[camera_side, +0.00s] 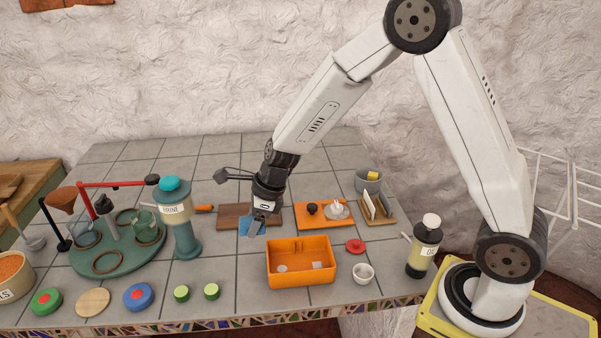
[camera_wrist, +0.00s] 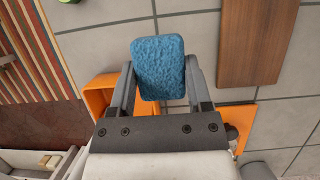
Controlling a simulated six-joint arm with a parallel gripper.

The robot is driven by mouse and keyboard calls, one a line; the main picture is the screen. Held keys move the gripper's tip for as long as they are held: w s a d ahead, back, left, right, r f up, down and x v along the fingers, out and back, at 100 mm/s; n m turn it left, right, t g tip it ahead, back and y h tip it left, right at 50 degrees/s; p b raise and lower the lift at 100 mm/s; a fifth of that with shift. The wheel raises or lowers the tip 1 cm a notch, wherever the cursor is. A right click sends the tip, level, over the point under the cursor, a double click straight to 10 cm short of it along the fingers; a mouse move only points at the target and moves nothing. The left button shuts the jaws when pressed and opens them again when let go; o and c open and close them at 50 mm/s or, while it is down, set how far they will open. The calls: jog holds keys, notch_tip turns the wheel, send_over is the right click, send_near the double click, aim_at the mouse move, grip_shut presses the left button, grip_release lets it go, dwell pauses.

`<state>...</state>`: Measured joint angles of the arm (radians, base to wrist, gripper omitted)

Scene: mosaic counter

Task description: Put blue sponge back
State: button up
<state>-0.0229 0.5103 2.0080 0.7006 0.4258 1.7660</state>
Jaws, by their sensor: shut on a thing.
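The blue sponge (camera_side: 252,225) is between the fingers of my gripper (camera_side: 262,216), which is shut on it. In the side view it hangs above the counter, in front of a brown wooden board (camera_side: 235,212) and behind the left end of the orange bin (camera_side: 300,275). In the wrist view the sponge (camera_wrist: 158,68) shows its broad textured face between both fingertips (camera_wrist: 160,85). The orange bin (camera_wrist: 98,92) shows partly behind the gripper there. The wooden board (camera_wrist: 256,42) lies to the right in that view. A gap between sponge and counter is visible.
A teal-topped dispenser (camera_side: 180,220) stands left of my gripper. An orange board (camera_side: 322,214) with a black knob and a white item lies to the right. A grey cup (camera_side: 368,182), a small white cup (camera_side: 363,273) and a dark bottle (camera_side: 425,247) stand further right.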

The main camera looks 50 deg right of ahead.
aim_at(242, 247)
jog(key=shift+w+a+f, duration=0.15)
jog(key=shift+w+f, duration=1.1)
jog(key=shift+f, duration=0.25)
jog(key=shift+w+f, duration=0.2)
jog(key=shift+f, duration=1.6)
jog(key=shift+f, duration=0.1)
jog(key=o, duration=1.2)
jog(key=shift+o, duration=0.2)
